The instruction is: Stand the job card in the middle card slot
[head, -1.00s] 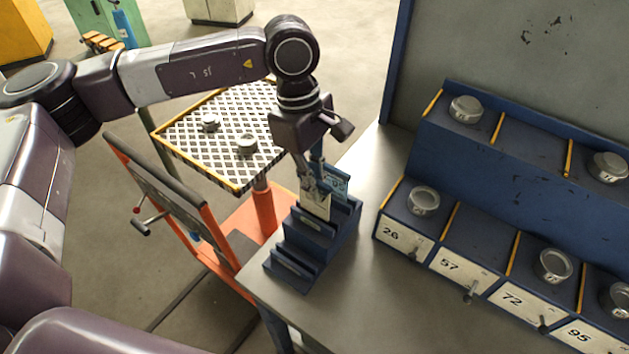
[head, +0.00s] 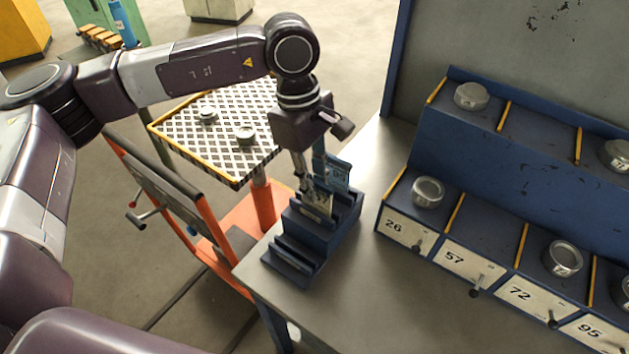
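The cream job card (head: 320,203) stands upright at the dark blue stepped card holder (head: 291,252), on the table's left end. Its lower edge is hidden by the holder, around the middle step. My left gripper (head: 312,186) points down at the card, its fingers at the card's upper part. The fingers are small and partly overlap the cards, so whether they grip it is unclear. A blue card (head: 337,172) stands just behind, in the rear of the holder. The front step of the holder shows no card. My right gripper is not in view.
A blue rack with numbered bins and metal pucks (head: 427,191) stands right of the holder on the grey table (head: 352,290). An orange lift cart with a perforated tray (head: 185,133) stands beyond the table's left edge. The table front is clear.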

